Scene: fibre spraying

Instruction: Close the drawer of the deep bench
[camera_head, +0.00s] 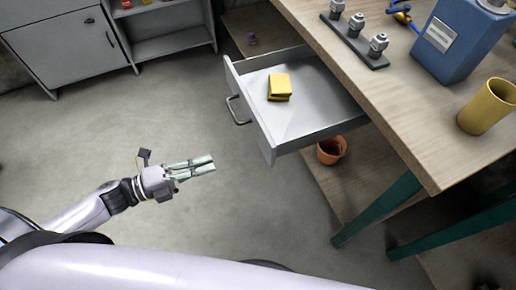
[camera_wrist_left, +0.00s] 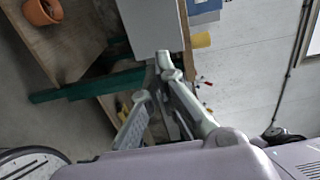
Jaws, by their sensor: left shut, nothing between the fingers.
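The deep bench (camera_head: 410,110) has a wooden top and green legs. Its grey drawer (camera_head: 262,137) is pulled well out toward the left, with a bar handle (camera_head: 236,110) on its front. A small yellow stack (camera_head: 279,86) lies inside the drawer. My left gripper (camera_head: 213,163) is shut and empty, pointing right, apart from the drawer and lower in the picture than the handle. In the left wrist view its fingers (camera_wrist_left: 153,78) show below a grey panel that may be the drawer. My right gripper is not in view.
A terracotta pot (camera_head: 331,150) stands on the bench's lower shelf, below the drawer. A blue canister (camera_head: 458,45), a yellow cup (camera_head: 487,106) and a dark rack (camera_head: 354,40) stand on the bench top. A grey cabinet (camera_head: 70,50) is at the back left. The floor between is clear.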

